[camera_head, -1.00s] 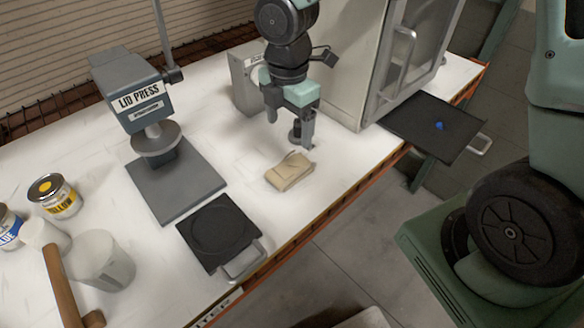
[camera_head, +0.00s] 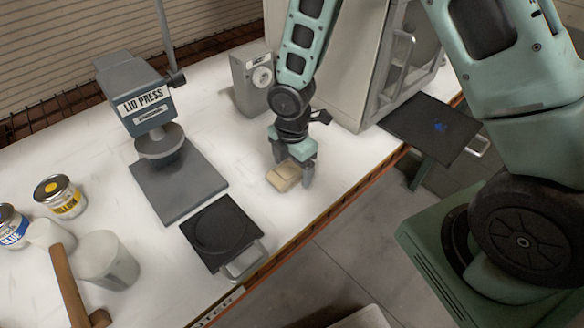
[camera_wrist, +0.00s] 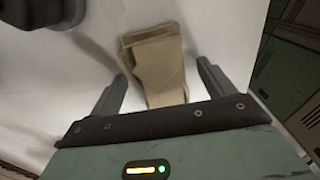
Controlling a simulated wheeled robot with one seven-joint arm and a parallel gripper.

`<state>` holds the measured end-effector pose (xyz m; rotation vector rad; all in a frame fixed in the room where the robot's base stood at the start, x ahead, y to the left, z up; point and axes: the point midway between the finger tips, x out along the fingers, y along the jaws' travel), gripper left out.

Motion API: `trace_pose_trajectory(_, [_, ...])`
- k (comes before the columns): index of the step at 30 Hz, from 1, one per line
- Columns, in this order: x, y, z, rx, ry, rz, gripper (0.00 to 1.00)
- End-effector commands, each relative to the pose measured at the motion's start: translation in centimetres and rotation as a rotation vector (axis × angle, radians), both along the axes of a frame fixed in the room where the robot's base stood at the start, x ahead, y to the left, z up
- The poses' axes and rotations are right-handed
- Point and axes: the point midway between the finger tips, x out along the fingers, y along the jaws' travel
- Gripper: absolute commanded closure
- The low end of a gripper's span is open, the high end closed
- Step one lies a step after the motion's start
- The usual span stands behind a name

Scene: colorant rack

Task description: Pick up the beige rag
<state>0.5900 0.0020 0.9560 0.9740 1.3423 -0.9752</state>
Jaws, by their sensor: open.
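The beige rag (camera_head: 282,178) lies folded on the white workbench, near its front edge. In the head view my gripper (camera_head: 291,174) is low over the rag, with a finger on either side of it and part of the rag hidden behind it. In the wrist view the rag (camera_wrist: 157,68) lies ahead of and partly between the two spread fingers of my gripper (camera_wrist: 166,92). Gaps show between the fingers and the rag. My gripper is open and holds nothing.
A black square plate with a handle (camera_head: 219,232) lies left of the rag, and the lid press (camera_head: 175,185) stands behind it. A grey box with a dial (camera_head: 252,80) and a cabinet (camera_head: 345,60) stand behind my gripper. Paint cans (camera_head: 60,196) are far left.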

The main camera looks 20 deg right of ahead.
Motion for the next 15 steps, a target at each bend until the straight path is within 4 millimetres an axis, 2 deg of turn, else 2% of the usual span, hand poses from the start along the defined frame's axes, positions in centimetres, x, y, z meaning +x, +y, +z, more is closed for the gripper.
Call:
trace_pose_trajectory(8, [0.02, 0.0, -0.35, 0.0, -0.001, 0.0, 0.18])
trace_pose_trajectory(13, [0.01, -0.01, -0.33, 0.0, -0.001, 0.0, 0.63])
trace_pose_trajectory(15, [0.01, -0.01, -0.33, 0.0, -0.001, 0.0, 0.66])
